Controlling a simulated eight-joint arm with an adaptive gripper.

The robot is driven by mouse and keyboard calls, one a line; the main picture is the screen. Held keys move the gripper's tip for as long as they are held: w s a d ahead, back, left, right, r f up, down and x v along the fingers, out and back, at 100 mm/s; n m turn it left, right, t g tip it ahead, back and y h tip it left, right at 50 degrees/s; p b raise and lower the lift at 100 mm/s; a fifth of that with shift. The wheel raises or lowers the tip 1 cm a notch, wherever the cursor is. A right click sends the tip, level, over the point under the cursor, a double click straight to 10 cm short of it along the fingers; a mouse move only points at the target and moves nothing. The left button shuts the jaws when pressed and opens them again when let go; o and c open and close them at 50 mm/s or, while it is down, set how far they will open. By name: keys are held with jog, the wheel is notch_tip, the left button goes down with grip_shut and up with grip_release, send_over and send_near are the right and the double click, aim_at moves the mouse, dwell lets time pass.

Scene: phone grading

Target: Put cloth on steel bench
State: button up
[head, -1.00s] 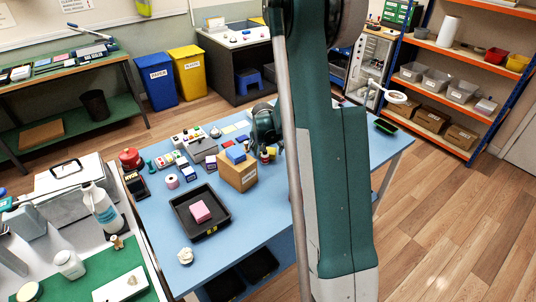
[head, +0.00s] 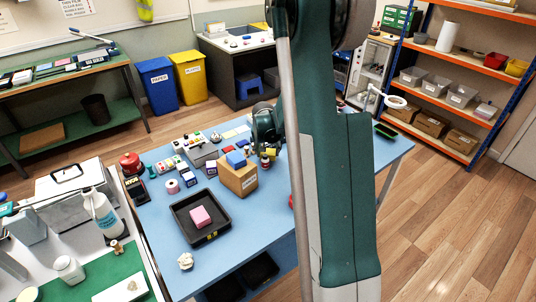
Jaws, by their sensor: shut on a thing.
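A small crumpled cream piece (head: 185,261), perhaps a cloth, lies near the front left edge of the blue table; I cannot tell for sure. No other piece is clearly a cloth. At the lower left is a pale-topped bench (head: 146,268) with a green mat; I cannot tell if it is the steel bench. My large teal arm link fills the middle right and hides part of the blue table. A teal and dark joint of my arm shows beyond it, over the back of the table. My jaws and anything in them are hidden.
The blue table (head: 160,215) holds a black tray (head: 182,234) with a pink block (head: 201,216), a cardboard box (head: 237,178) and many small items. A white bottle (head: 103,214) and metal case (head: 70,190) stand on the pale bench. The floor at right is clear.

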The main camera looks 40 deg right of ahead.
aim_at(267, 152)
notch_tip(267, 152, up, 8)
jog(key=shift+f+p, duration=0.25)
jog(key=shift+p, duration=0.25)
dwell(0.5)
jog(key=shift+a, duration=0.1)
jog(key=shift+w+a, duration=0.2)
jog(key=w+a+r+n+p, duration=0.1)
jog(key=w+a+r+p, duration=0.15)
jog(key=a, duration=0.45)
jog(key=w+a+r+p, duration=0.1)
jog(key=w+a+p, duration=0.15)
jog(key=a, duration=0.35)
jog(key=w+a+r+n+p, duration=0.1)
jog(key=w+a, duration=0.2)
jog(key=a, duration=0.4)
jog(key=s+a+n+y, duration=0.1)
jog(key=s+a+n, duration=0.1)
jog(key=a, duration=0.3)
jog(key=s+a+f+n+t+y+p, duration=0.1)
jog(key=s+a+n, duration=0.1)
jog(key=a, duration=0.3)
jog(key=s+a+f+n+y, duration=0.1)
jog(key=a+n, duration=0.1)
jog(key=a, duration=0.4)
jog(key=shift+s+n, duration=0.3)
jog(key=shift+s, duration=0.1)
jog(key=shift+s+a+f, duration=0.15)
jog(key=shift+s+a, duration=0.1)
jog(key=shift+a, duration=0.25)
